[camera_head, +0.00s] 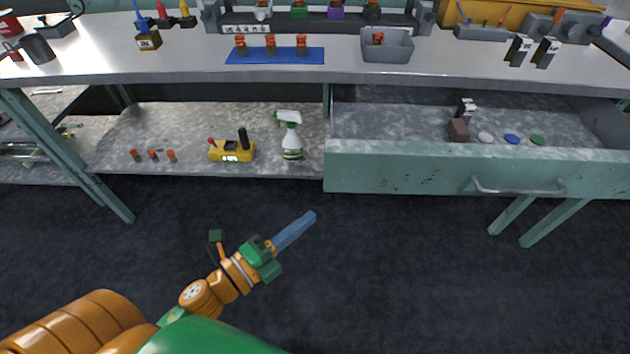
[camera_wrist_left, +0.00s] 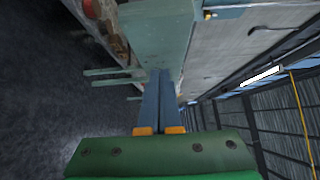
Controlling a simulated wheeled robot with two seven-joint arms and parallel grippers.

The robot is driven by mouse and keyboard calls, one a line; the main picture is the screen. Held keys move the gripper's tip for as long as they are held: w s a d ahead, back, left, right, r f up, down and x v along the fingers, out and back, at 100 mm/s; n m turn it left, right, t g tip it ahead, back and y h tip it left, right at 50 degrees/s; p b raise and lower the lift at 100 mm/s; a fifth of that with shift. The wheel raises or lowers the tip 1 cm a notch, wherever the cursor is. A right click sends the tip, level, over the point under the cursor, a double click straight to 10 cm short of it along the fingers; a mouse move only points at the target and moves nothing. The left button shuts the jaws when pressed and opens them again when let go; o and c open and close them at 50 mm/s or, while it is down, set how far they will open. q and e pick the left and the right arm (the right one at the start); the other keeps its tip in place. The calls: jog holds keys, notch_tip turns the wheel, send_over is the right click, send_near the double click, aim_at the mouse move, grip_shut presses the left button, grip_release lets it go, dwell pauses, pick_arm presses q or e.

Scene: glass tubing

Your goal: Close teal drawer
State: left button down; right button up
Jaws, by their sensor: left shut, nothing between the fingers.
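The teal drawer (camera_head: 420,168) is pulled open under the right part of the workbench. Its grey bar handle (camera_head: 520,187) is on the right part of the front panel. Inside lie a brown block (camera_head: 458,130), a small black-and-white item (camera_head: 466,108) and white, blue and green discs. My left gripper (camera_head: 312,215) is shut and empty, left of and below the drawer's left front corner in the head view. In the left wrist view, its blue fingers (camera_wrist_left: 161,75) point toward a teal panel (camera_wrist_left: 158,35), probably the drawer front; I cannot tell if they touch it. My right gripper is not in view.
The workbench top (camera_head: 180,68) holds a blue mat (camera_head: 275,56) and a grey bin (camera_head: 387,47). The lower shelf left of the drawer carries a spray bottle (camera_head: 290,138) and a yellow device (camera_head: 232,151). Teal table legs stand at both sides. The dark floor in front is clear.

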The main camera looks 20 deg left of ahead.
pick_arm(q)
jog(key=p, duration=0.1)
send_near(345, 175)
jog(key=w+d, duration=0.1)
jog(key=d, duration=0.3)
jog(key=w, duration=0.2)
jog(key=w+a, duration=0.1)
jog(key=w, duration=0.1)
jog(key=shift+w+a+r, duration=0.1)
jog(key=shift+a, duration=0.15)
